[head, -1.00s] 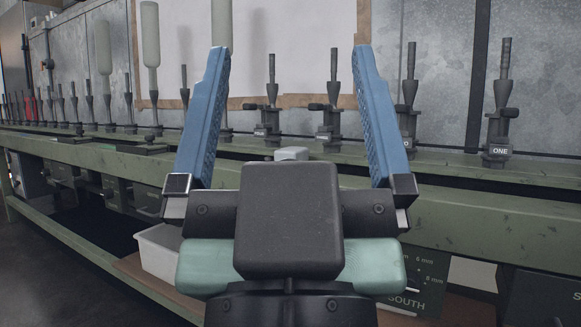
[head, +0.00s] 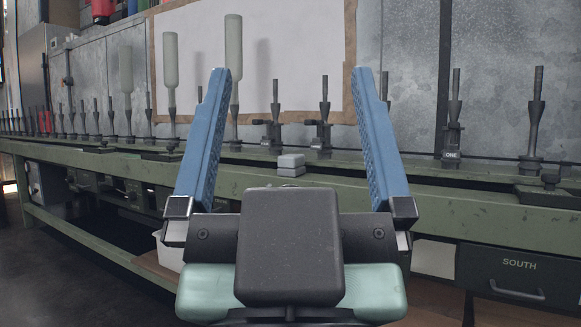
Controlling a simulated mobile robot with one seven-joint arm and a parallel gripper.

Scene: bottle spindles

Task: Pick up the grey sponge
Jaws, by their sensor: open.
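A light grey block (head: 290,160), which looks like the grey sponge, sits on the green bench. A similar grey layer shows directly under it; I cannot tell whether this is one thing or two. My gripper (head: 291,72) is open, with its two blue fingers wide apart and nothing between them. In the head view the block appears between the fingers, above the dark gripper body, and looks farther away than the gripper. The gripper body stops just below the block in the picture.
The green bench (head: 420,183) runs across the view. Upright dark spindles (head: 323,110) line its back, several near the block. Pale bottles (head: 233,60) stand on spindles at left. A drawer marked SOUTH (head: 514,274) is below at right. A white bin (head: 170,250) is partly hidden lower left.

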